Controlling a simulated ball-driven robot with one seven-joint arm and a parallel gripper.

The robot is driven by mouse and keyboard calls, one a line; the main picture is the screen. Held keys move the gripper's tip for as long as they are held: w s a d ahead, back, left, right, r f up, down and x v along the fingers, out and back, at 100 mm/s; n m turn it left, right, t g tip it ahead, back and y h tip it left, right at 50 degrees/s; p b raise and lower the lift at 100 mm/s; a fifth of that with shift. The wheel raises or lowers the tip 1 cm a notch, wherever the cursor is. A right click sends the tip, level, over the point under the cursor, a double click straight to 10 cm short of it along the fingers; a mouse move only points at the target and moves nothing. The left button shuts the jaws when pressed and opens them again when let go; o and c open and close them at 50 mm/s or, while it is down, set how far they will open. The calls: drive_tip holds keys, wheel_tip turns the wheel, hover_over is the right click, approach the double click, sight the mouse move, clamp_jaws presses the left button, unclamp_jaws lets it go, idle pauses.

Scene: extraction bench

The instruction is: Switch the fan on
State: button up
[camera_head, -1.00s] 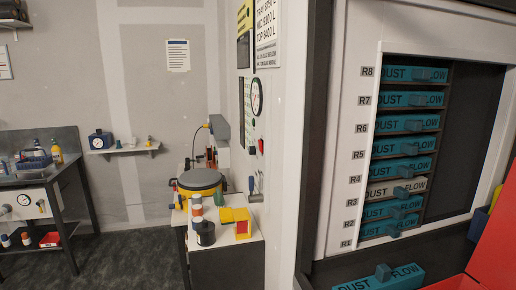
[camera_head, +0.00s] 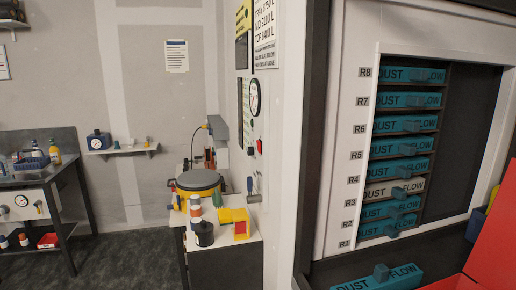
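No fan can be made out for certain. On the side wall left of the white cabinet edge, a small red part (camera_head: 259,146) sits below a round white gauge (camera_head: 255,98). It is too small to tell whether it is a switch or a lamp, or how it is set. My gripper is not in view.
A white rack frame (camera_head: 343,160) labelled R1 to R8 holds teal "DUST FLOW" filters (camera_head: 408,75) and one pale one (camera_head: 394,190). Another teal filter (camera_head: 380,280) lies in front. A small bench (camera_head: 255,252) bears a yellow pot (camera_head: 199,183). Dark floor (camera_head: 120,255) lies open at left.

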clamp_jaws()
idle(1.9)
